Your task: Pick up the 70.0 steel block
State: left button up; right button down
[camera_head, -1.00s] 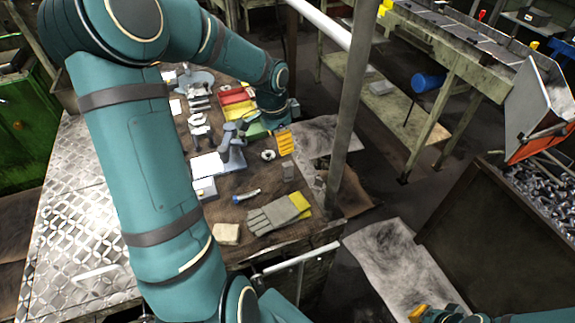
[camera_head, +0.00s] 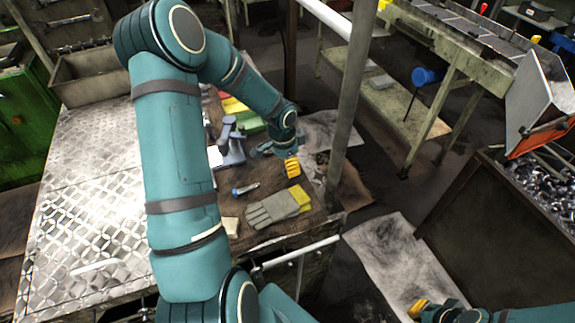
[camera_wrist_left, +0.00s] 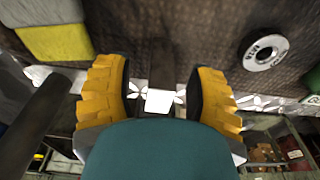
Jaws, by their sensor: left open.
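My left gripper (camera_head: 291,167) is low over the right end of the brown mat on the workbench. It is open, with its yellow fingers apart in the left wrist view (camera_wrist_left: 160,82). A small bright square face (camera_wrist_left: 159,101) shows between the fingers; it looks like the top of the steel block, though I cannot read any marking. I cannot tell whether either finger touches it. In the head view the gripper hides the block. My right gripper (camera_head: 418,308) is at the bottom edge, partly cut off, with a yellow finger showing.
Grey and yellow gloves (camera_head: 272,208) lie close by, towards the front. A marked metal ring (camera_wrist_left: 264,52) lies right of the fingers in the wrist view. A grey post (camera_head: 348,110) stands just right of the gripper.

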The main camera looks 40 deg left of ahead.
pick_arm(q)
jog(key=shift+f, duration=0.2)
grip_shut()
dwell(0.3)
